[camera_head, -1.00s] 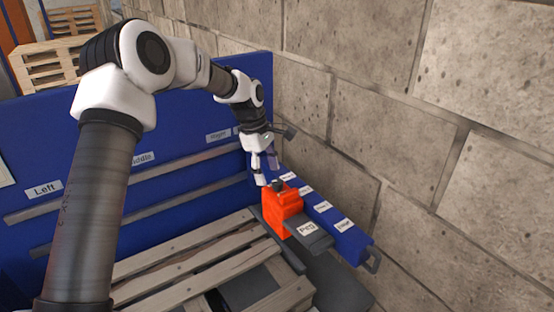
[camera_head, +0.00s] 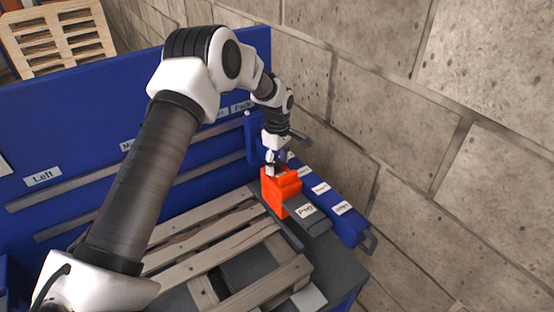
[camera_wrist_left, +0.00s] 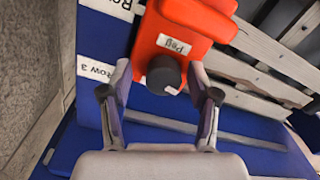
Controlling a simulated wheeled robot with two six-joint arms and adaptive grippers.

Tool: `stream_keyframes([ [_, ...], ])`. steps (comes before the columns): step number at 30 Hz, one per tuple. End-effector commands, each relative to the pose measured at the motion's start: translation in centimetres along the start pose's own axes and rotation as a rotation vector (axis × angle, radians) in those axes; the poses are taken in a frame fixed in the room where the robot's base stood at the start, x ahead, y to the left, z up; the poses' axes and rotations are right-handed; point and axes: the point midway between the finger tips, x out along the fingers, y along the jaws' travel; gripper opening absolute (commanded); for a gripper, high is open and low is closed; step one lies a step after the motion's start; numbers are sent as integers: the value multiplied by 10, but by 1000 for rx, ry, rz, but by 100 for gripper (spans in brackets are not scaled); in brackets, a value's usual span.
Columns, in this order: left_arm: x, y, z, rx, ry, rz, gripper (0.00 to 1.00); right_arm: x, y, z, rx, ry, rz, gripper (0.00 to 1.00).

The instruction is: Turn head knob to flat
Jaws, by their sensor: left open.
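The orange head (camera_head: 281,190) sits on a dark grey block labelled "Peg" (camera_head: 308,211) beside the blue rail. In the left wrist view the orange head (camera_wrist_left: 178,30) carries a white label and a dark round knob (camera_wrist_left: 163,73) on its near end. My left gripper (camera_head: 272,162) is just above the head in the head view. In the left wrist view its fingers (camera_wrist_left: 160,92) are open, one on each side of the knob, with visible gaps. The knob's pointer setting cannot be made out. My right gripper is not in view.
A blue rail with white row labels (camera_head: 321,188) runs along the stone wall (camera_head: 440,140) at the right. A wooden pallet (camera_head: 215,235) lies left of the head. A blue panel (camera_head: 70,125) with labels stands behind. Another pallet (camera_head: 55,40) is at the far left.

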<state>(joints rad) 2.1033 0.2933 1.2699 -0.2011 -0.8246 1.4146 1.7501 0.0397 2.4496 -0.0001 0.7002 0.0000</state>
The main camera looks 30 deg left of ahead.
Motion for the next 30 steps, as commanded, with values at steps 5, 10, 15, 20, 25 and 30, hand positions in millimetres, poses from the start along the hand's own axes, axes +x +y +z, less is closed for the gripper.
stream_keyframes([
  [5,0,0,0,0,0,0,32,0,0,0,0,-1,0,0],
  [10,0,0,0,0,0,-1,1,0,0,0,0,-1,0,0],
  [15,2,-1,0,4,-1,-3,1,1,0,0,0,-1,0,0],
  [20,2,-2,0,29,-1,-5,1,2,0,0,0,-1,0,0],
  [25,3,-2,0,98,-1,-7,1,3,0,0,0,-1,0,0],
  [30,4,-3,0,214,-2,-7,1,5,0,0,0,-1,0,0],
])
